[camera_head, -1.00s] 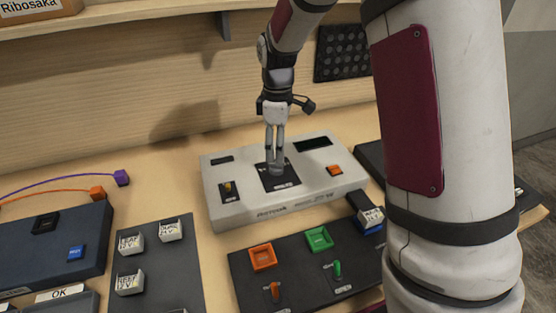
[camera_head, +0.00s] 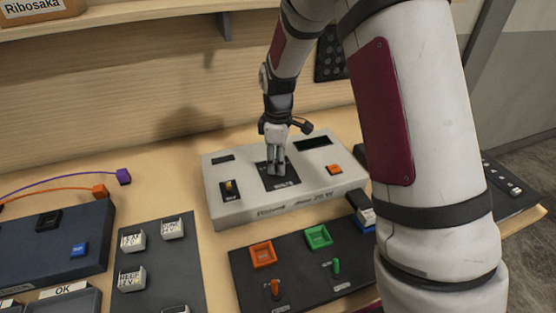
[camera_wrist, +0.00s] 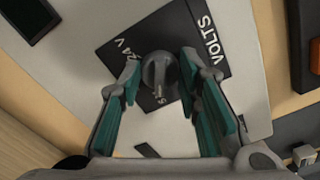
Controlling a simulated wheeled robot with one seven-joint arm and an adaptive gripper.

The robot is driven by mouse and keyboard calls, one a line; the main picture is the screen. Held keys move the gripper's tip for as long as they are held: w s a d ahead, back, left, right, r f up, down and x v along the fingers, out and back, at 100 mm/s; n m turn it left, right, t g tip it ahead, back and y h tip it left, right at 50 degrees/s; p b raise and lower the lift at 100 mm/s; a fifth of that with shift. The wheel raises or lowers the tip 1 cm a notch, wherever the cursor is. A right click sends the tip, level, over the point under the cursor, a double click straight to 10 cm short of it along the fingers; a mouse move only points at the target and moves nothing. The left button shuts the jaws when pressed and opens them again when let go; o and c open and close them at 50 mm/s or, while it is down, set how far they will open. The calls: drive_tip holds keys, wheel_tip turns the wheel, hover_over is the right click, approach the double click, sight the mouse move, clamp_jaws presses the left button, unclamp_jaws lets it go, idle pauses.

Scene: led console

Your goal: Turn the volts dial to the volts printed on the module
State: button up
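The volts dial (camera_wrist: 158,72) is a dark round knob with a raised grip on a black plate (camera_wrist: 112,62). In the wrist view "VOLTS" and "24 V" are readable on the plate; another mark below the knob is partly hidden. My gripper (camera_wrist: 160,68) is open, one finger on each side of the knob, with gaps showing. In the head view my gripper (camera_head: 276,172) stands over the plate on the white console (camera_head: 235,205) and hides the dial. A module with a white printed label (camera_head: 366,214) sits at a blue holder, partly behind my arm; its print is unreadable.
The console also has a yellow-tipped switch (camera_head: 229,187), an orange button (camera_head: 334,169) and a dark display (camera_head: 313,143). In front is a dark panel with an orange frame (camera_head: 263,254) and a green frame (camera_head: 318,237). Several labelled modules (camera_head: 132,239) lie on a board at left.

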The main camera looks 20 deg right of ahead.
drive_tip(key=shift+m, duration=0.4)
drive_tip(key=m, duration=0.5)
drive_tip(key=shift+a, duration=0.1)
drive_tip(key=m, duration=0.6)
drive_tip(key=shift+s+a, duration=0.1)
drive_tip(key=shift+a, duration=0.05)
drive_tip(key=m, duration=0.6)
drive_tip(key=shift+a+m, duration=0.1)
drive_tip(key=shift+m, duration=0.2)
drive_tip(key=m+p, duration=0.1)
drive_tip(key=m, duration=0.4)
drive_tip(key=shift+m, duration=0.4)
drive_tip(key=o, duration=1.1)
drive_tip(key=shift+r, duration=0.1)
